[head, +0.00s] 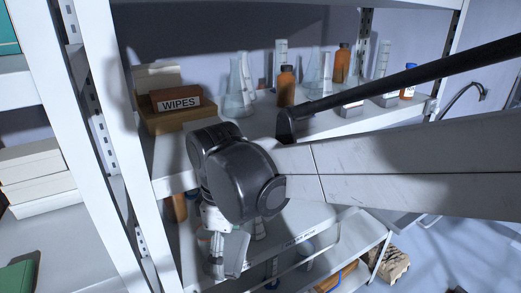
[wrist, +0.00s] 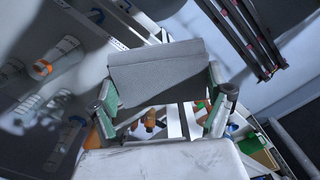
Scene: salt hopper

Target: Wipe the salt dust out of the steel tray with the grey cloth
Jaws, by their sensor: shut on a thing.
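My gripper (head: 217,262) hangs at the front of the shelf rack in the head view, below my dark wrist joint. It is shut on the grey cloth (wrist: 155,72), a flat, folded-looking piece that spans between the two green-padded fingers in the wrist view. A grey panel beside the gripper in the head view looks like the same cloth (head: 237,254). I cannot make out the steel tray or any salt dust in either view. My arm and gripper hide part of the shelves.
A brown box marked WIPES (head: 176,102) stands on the upper shelf at left. Glass flasks (head: 236,92) and brown bottles (head: 287,86) stand along that shelf. A white rack post (head: 113,130) is close on the left. A lower shelf (head: 350,250) holds smaller items.

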